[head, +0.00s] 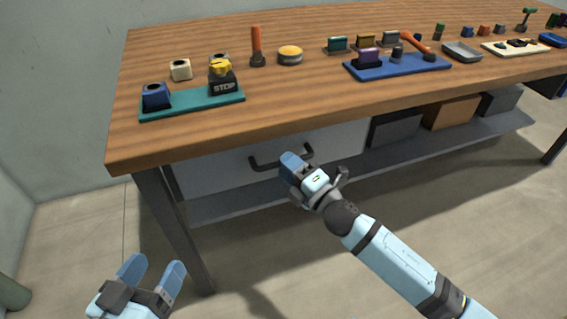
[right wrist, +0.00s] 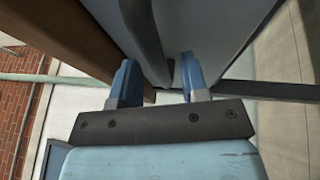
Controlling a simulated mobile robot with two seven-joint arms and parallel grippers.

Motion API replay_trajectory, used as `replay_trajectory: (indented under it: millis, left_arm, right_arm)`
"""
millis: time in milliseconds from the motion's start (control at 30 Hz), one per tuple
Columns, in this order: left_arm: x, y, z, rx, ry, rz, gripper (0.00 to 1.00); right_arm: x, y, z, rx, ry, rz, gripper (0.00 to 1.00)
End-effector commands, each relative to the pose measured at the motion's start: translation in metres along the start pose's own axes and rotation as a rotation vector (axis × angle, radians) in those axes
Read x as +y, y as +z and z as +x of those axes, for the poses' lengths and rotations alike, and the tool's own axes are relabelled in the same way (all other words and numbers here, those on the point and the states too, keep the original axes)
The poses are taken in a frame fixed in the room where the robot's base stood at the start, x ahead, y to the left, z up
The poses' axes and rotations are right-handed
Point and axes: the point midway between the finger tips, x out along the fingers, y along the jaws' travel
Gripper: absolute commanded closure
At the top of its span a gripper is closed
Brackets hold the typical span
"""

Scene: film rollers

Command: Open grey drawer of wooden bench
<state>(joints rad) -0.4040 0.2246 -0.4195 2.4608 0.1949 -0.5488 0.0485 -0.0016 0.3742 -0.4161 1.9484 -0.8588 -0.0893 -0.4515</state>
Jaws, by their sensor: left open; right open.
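The wooden bench (head: 300,100) has a grey drawer (head: 220,175) under its left part, with a dark bar handle (head: 262,165) on the front. The drawer looks shut. My right gripper (head: 293,165) is at the right part of the handle and hides some of it. In the right wrist view its two fingers (right wrist: 158,85) are apart, with the pale drawer front (right wrist: 215,25) beyond them. A small dark piece shows near the right finger; I cannot tell whether the handle is between the fingers. My left gripper (head: 152,275) is open and empty, low at the left, away from the bench.
A teal mat (head: 190,104) and a blue mat (head: 400,68) with small parts lie on the benchtop. Grey and brown boxes (head: 450,112) stand on the lower shelf (head: 370,165). A bench leg (head: 175,230) stands left of the drawer. The floor in front is clear.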

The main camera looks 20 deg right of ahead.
Motion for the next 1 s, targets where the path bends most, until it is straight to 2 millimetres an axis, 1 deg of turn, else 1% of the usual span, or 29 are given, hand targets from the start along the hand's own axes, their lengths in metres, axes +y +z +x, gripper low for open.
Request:
replay_trajectory:
  millis: [33, 200, 500, 533, 567, 600, 700, 1000]
  left_arm:
    - [-0.001, 0.001, 0.001, 0.003, 0.000, 0.005, 0.32]
    - [-0.002, -0.001, 0.001, 0.009, -0.001, 0.016, 0.32]
    - [-0.001, -0.003, 0.001, 0.012, 0.000, 0.017, 0.32]
    - [-0.001, -0.003, 0.001, 0.012, 0.000, 0.018, 0.32]
    - [-0.001, -0.003, 0.001, 0.013, 0.000, 0.017, 0.32]
    - [-0.001, -0.003, 0.001, 0.013, 0.000, 0.017, 0.32]
    - [-0.001, -0.003, 0.001, 0.013, 0.000, 0.017, 0.32]
    - [-0.001, -0.003, 0.001, 0.012, 0.001, 0.016, 0.32]
  right_arm:
    - [0.000, 0.000, 0.006, 0.000, 0.002, -0.001, 0.59]
    - [0.000, 0.000, 0.017, 0.000, 0.000, 0.000, 0.59]
    - [0.000, 0.000, 0.019, 0.000, -0.001, 0.001, 0.59]
    - [0.000, 0.000, 0.018, 0.000, -0.001, 0.001, 0.63]
    - [0.000, 0.000, 0.018, 0.000, 0.000, 0.001, 0.70]
    - [0.000, 0.000, 0.018, 0.000, 0.000, 0.001, 0.79]
    - [0.000, 0.000, 0.018, 0.000, 0.000, 0.001, 1.00]
    - [0.000, 0.000, 0.018, 0.000, -0.001, 0.001, 1.00]
